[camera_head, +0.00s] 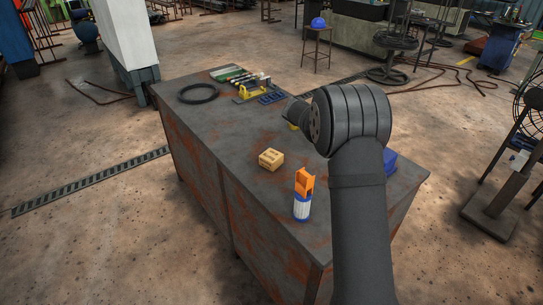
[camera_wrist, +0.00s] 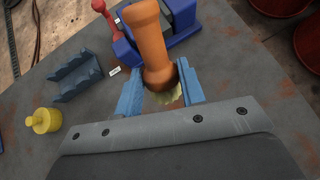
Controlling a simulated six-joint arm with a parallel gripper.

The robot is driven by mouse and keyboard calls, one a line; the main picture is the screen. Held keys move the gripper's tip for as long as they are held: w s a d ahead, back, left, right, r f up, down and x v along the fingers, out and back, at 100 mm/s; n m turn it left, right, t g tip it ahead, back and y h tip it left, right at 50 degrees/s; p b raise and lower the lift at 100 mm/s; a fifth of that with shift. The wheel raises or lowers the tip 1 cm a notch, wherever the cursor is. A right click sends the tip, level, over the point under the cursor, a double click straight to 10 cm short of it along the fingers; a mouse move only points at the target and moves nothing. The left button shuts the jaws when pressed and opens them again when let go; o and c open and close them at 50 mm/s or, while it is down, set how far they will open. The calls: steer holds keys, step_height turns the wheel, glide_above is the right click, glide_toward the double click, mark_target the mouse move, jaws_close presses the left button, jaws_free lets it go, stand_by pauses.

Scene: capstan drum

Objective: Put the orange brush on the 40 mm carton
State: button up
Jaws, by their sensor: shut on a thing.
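In the wrist view, my gripper (camera_wrist: 160,80) has its two blue fingers on either side of the orange brush (camera_wrist: 152,42), shut on it near its bristle end. The orange handle points up the picture and pale yellow bristles show between the fingers. In the head view my arm hides the gripper and the held brush. A small tan carton (camera_head: 271,159) sits on the bench top, left of my arm; its marking is too small to read. The carton is not visible in the wrist view.
A blue vise-like tool (camera_wrist: 185,15) with a red handle, a blue V-shaped block (camera_wrist: 75,77) and a yellow weight (camera_wrist: 44,121) lie around the gripper. A black ring (camera_head: 198,93) lies at the bench's far left.

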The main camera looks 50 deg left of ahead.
steer(key=s+a+r+n+t+y, duration=0.2)
steer(key=s+a+n+t+y, duration=0.3)
steer(key=a+n+y, duration=0.3)
steer(key=n+g+y, duration=0.2)
steer(key=n+y, duration=0.3)
steer(key=y, duration=0.3)
glide_above(271, 158)
steer(key=f, duration=0.1)
step_height(271, 158, down, 10)
steer(key=shift+s+f, duration=0.1)
steer(key=shift+s, duration=0.05)
steer(key=o, duration=1.1)
steer(key=shift+f, duration=0.1)
